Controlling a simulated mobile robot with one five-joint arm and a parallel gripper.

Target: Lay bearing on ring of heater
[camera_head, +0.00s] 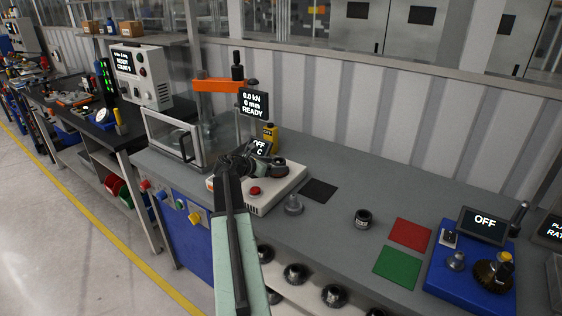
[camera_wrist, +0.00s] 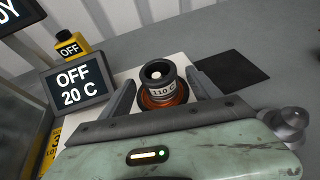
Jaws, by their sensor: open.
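The heater (camera_head: 284,190) is a pale box with a red button and a screen reading OFF, 20 C (camera_wrist: 80,90). A copper-coloured ring (camera_wrist: 160,104) is on its top. A dark round part with a hollow top and a grey band marked 110 C, apparently the bearing (camera_wrist: 158,76), appears to sit upright on this ring. In the head view it is small and partly hidden near my gripper (camera_head: 266,164). My gripper is open in the wrist view (camera_wrist: 163,92), one finger on each side of the part. Finger contact cannot be told.
A black mat (camera_head: 318,190), a grey metal piece (camera_head: 293,205) and another dark banded cylinder (camera_head: 363,218) are to the right. Beyond are red (camera_head: 410,234) and green (camera_head: 397,267) squares and a blue station (camera_head: 470,268). A press (camera_head: 218,86) stands behind left.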

